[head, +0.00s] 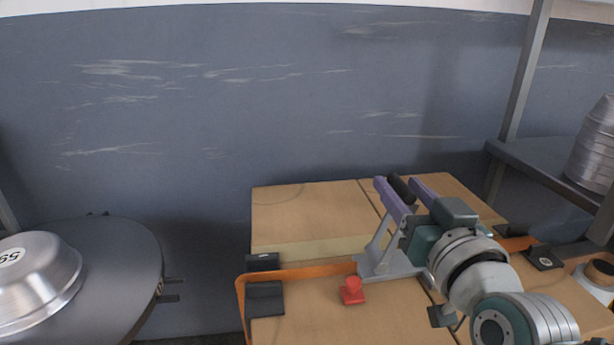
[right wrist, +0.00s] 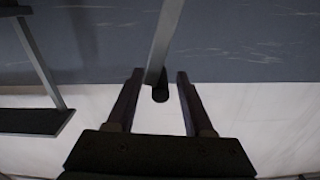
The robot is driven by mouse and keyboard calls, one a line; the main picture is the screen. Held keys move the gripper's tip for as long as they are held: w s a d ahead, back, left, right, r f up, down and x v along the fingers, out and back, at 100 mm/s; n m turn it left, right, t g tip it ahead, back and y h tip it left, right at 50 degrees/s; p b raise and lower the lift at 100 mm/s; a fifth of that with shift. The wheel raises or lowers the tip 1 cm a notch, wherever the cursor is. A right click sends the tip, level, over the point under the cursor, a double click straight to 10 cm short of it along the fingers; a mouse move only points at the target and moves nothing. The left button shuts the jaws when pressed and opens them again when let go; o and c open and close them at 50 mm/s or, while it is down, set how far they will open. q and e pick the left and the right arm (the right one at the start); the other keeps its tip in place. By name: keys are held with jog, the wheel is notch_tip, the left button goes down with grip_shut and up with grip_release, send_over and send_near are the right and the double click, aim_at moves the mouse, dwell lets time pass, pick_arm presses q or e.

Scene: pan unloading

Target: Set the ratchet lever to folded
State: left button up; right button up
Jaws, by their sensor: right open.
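The ratchet (head: 385,266) is a grey metal piece on the orange strap (head: 310,272), on top of a cardboard box (head: 310,210). Its grey lever (head: 379,238) stands raised and ends in a black grip (head: 402,189). My right gripper (head: 397,180) is open, with its purple fingers on either side of the black grip. In the right wrist view the lever (right wrist: 164,40) and the grip (right wrist: 160,92) lie between the fingers (right wrist: 160,74), with gaps showing on both sides. My right wrist hides part of the ratchet's right side. My left gripper is not in view.
A red knob-like piece (head: 352,290) stands on the box in front of the ratchet. Black corner pieces (head: 265,298) sit under the strap. A round table (head: 120,270) with a metal pan (head: 38,275) is at left. A shelf (head: 550,165) with stacked pans (head: 595,150) is at right.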

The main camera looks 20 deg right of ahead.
jog(key=shift+w, duration=0.2)
jog(key=shift+c, duration=0.3)
grip_shut()
dwell(1.0)
